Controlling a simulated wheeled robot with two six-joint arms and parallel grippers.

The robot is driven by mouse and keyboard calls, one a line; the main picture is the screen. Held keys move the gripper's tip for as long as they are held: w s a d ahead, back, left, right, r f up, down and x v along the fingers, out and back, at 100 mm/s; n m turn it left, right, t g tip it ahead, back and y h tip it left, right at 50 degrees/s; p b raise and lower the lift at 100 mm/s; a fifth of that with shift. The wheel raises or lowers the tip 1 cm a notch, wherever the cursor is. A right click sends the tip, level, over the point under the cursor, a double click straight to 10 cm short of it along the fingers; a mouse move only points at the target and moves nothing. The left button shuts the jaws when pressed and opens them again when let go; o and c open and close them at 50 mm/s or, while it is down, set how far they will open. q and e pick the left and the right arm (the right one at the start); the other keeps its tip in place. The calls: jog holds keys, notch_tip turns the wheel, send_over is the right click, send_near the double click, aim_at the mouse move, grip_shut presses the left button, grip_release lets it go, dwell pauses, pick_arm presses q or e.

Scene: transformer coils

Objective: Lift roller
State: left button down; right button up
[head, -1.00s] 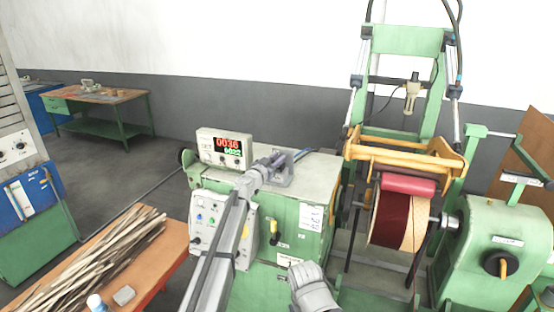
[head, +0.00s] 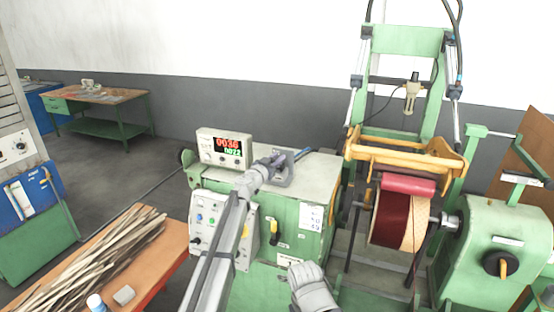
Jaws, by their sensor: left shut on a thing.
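The red roller (head: 407,184) sits under the yellow frame (head: 400,150) of the winding machine. It lies against or just above the dark red coil (head: 391,218); I cannot tell if they touch. My left gripper (head: 286,166) is over the top of the green control cabinet (head: 300,215), well left of the roller.
A control box with a lit display (head: 224,147) stands on the cabinet beside my left gripper. A table with a pile of wooden strips (head: 95,260) is at lower left. A green headstock (head: 500,245) stands right of the coil. Open floor lies behind at left.

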dwell(0.3)
pick_arm(q)
jog(key=shift+w+r+p, duration=0.1)
jog(key=shift+r+p, duration=0.2)
jog(key=shift+p, duration=0.3)
jog(key=w+g+p, duration=0.1)
jog(key=p, duration=0.2)
jog(key=w+g+y+p, duration=0.1)
jog(key=g+p, duration=0.1)
jog(key=p, duration=0.1)
jog(key=w+d+r+g+y+p, duration=0.1)
jog(key=p, duration=0.3)
jog(key=shift+n+g, duration=0.3)
jog(key=shift+w+d+f+g+y+p, duration=0.1)
jog(key=shift+w+f+g+y+p, duration=0.25)
jog(key=shift+g+p, duration=0.7)
jog(key=c, duration=0.7)
grip_release()
jog(key=shift+c, duration=0.2)
jog(key=shift+s+r, duration=0.1)
